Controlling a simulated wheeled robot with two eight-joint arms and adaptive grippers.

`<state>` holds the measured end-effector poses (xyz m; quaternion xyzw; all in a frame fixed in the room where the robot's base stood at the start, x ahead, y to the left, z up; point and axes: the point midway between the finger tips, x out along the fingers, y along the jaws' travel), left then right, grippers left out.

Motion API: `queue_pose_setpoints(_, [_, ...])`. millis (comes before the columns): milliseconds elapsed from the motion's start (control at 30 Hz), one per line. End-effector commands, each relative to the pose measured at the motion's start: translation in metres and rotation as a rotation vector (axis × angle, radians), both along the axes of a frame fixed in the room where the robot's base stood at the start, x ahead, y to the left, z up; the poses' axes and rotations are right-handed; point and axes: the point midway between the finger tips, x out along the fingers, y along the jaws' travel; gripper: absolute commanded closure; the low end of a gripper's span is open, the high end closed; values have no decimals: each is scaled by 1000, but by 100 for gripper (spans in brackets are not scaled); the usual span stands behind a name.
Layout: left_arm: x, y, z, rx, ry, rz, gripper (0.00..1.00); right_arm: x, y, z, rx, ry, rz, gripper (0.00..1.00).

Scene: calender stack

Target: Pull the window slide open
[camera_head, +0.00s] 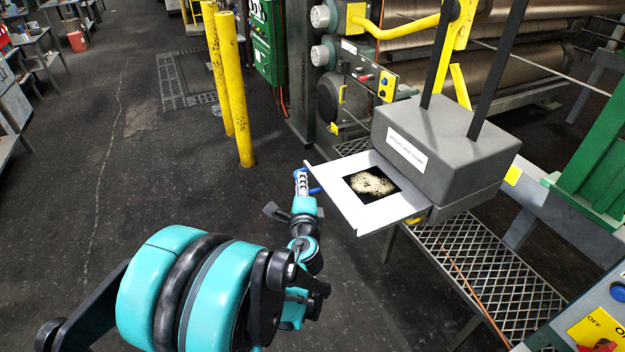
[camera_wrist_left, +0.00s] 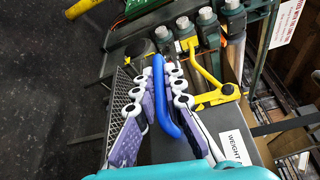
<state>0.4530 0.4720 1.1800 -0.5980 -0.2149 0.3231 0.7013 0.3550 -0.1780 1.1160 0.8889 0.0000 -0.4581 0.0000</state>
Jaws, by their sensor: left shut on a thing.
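The window slide is a flat light-grey plate (camera_head: 360,216) sticking out from a grey box (camera_head: 432,140) marked with a weight label. A black square window (camera_head: 371,185) with a pale speckled patch shows in the plate. My left gripper (camera_head: 302,180) is at the plate's outer left edge, shut on the slide's blue handle (camera_head: 315,190). In the left wrist view the blue handle (camera_wrist_left: 160,90) runs between the two fingers of my left gripper (camera_wrist_left: 160,66). My right gripper is not in view.
A mesh metal step (camera_head: 475,262) lies below the box. Yellow posts (camera_head: 231,90) stand on the floor behind my left gripper. Rollers and a yellow-railed machine fill the back right. A green frame (camera_head: 590,170) stands at the right. The dark floor on the left is open.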

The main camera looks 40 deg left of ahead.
Motion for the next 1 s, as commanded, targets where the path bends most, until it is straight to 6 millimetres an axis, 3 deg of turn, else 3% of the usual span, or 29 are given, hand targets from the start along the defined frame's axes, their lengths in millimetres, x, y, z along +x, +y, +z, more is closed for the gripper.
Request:
queue_pose_setpoints(400, [-3, 2, 2, 5, 2, 0, 100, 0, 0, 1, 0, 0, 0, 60])
queue_pose_setpoints(433, [-3, 2, 2, 5, 2, 0, 83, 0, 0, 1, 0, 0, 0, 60])
queue_pose_setpoints(500, [-3, 2, 1, 4, 2, 0, 69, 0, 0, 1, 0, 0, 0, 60])
queue_pose_setpoints(833, [-4, 0, 1, 3, 1, 0, 69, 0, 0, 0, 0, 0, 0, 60])
queue_pose_setpoints(1000, [-19, -15, 3, 3, 2, -2, 69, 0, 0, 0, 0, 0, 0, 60])
